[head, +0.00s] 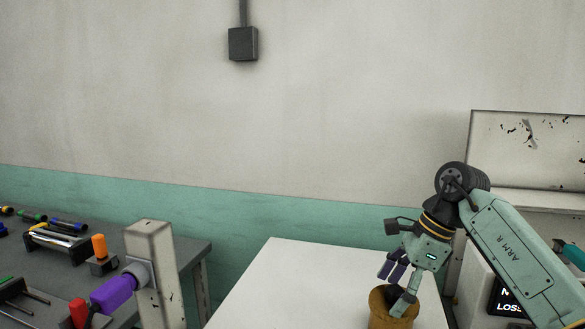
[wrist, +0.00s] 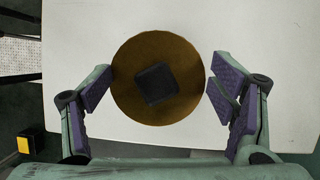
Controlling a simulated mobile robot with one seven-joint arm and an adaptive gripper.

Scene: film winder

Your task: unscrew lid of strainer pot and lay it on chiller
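The strainer pot (head: 385,315) shows as a round brass body at the bottom of the head view, partly cut off by the frame and partly covered by my gripper (head: 396,281). In the wrist view its round brass lid (wrist: 180,62) has a dark square knob (wrist: 157,85) on top, turned slightly. My gripper (wrist: 160,93) is open, with purple finger pads on both sides of the lid and narrow gaps at its left and right edges. The lid appears to sit on the pot. I cannot tell which thing is the chiller.
The pot stands on a white surface (head: 285,285) with clear room to its left. A white box (head: 475,290) with a dark label stands at the right, close to my arm. A grey bench (head: 185,252) with tools and a post (head: 160,280) with a purple handle are at the left.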

